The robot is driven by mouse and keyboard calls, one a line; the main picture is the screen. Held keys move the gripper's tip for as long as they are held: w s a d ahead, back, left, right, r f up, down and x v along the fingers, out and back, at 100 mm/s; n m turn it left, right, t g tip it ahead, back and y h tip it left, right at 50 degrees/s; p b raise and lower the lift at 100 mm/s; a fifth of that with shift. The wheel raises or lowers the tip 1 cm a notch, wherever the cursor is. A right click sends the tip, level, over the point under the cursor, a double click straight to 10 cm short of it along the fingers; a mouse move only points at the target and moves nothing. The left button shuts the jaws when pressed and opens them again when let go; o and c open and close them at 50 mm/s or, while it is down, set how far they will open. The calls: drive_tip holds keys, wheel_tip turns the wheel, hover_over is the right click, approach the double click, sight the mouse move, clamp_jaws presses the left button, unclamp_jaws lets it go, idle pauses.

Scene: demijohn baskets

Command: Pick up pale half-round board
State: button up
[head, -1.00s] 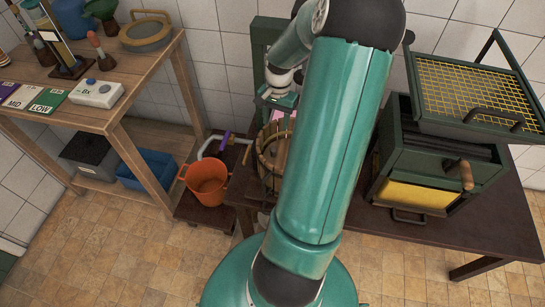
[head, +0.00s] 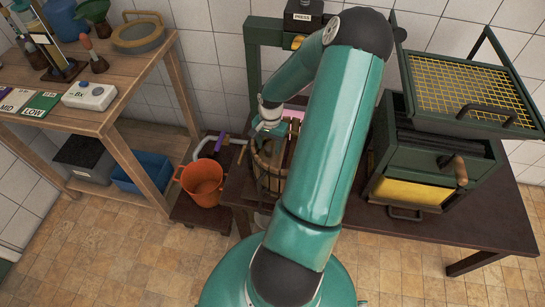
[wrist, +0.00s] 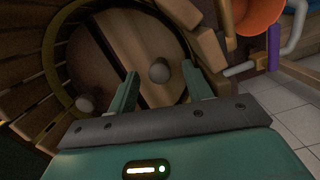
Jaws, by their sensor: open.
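The pale half-round board (wrist: 135,37) lies inside a round slatted wooden basket in the wrist view, with a round knob (wrist: 160,70) on top. A darker half-round board (wrist: 90,57) with its own knob (wrist: 85,103) lies beside it, across a dark gap. My gripper (wrist: 159,75) is open and empty above the pale board, its two fingers to either side of that knob in the picture. I cannot tell how far above it they are. In the head view my gripper (head: 271,127) is over the basket (head: 262,172), and my arm hides part of the basket.
The green press frame (head: 254,60) rises behind the basket. A green box with a yellow front (head: 412,190) and a mesh tray (head: 470,85) stand at right on the dark table (head: 455,232). An orange bucket (head: 203,185) is close at left, beside the wooden bench (head: 110,118).

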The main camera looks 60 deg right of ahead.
clamp_jaws()
drive_tip(key=shift+r, duration=0.1)
